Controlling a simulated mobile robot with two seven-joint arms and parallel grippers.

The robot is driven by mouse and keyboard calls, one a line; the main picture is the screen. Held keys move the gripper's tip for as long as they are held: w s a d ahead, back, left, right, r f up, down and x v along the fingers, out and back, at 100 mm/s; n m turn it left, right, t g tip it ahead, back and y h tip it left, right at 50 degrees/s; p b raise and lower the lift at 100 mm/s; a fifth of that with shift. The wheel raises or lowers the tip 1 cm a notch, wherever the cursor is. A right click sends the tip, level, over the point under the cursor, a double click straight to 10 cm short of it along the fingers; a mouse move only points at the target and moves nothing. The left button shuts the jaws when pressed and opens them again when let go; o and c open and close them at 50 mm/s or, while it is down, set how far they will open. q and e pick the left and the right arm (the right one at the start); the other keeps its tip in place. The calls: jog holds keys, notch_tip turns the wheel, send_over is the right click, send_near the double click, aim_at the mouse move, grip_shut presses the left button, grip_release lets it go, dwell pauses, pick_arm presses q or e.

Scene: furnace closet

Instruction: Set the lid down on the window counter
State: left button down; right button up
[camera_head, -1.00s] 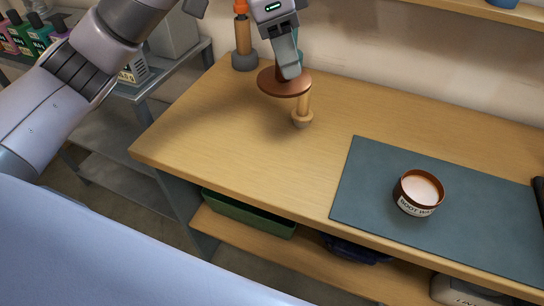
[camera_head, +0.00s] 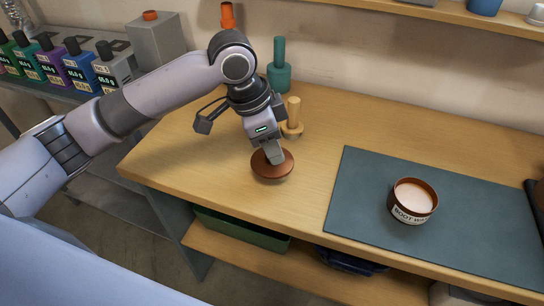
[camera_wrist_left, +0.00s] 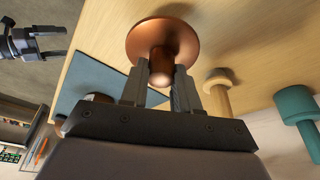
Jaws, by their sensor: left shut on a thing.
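The copper-brown lid (camera_head: 272,168) is a round disc with a knob. My left gripper (camera_head: 273,152) is shut on its knob from above. In the left wrist view the lid (camera_wrist_left: 150,35) shows beyond the fingers, with its knob between them. The lid is level and at or just above the bare left part of the wooden counter (camera_head: 220,180); I cannot tell if it touches. A dark gripper, apparently my right one (camera_wrist_left: 45,42), shows at the left of the left wrist view, its fingers apart and empty, away from the counter.
A wooden-handled tool (camera_head: 293,122) stands just behind the lid, with a teal-handled one (camera_head: 280,70) farther back. An open boot wax tin (camera_head: 411,204) stands on a dark mat (camera_head: 350,215) to the right. The counter's front left is clear.

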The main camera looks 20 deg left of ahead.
aim_at(254, 163)
pick_arm(q)
notch_tip(254, 163, down, 4)
jog(key=shift+r, duration=0.2)
jog(key=c, duration=0.8)
grip_release()
jog(key=shift+r, duration=0.1)
jog(key=v, duration=1.2)
jog(key=shift+p, duration=0.3)
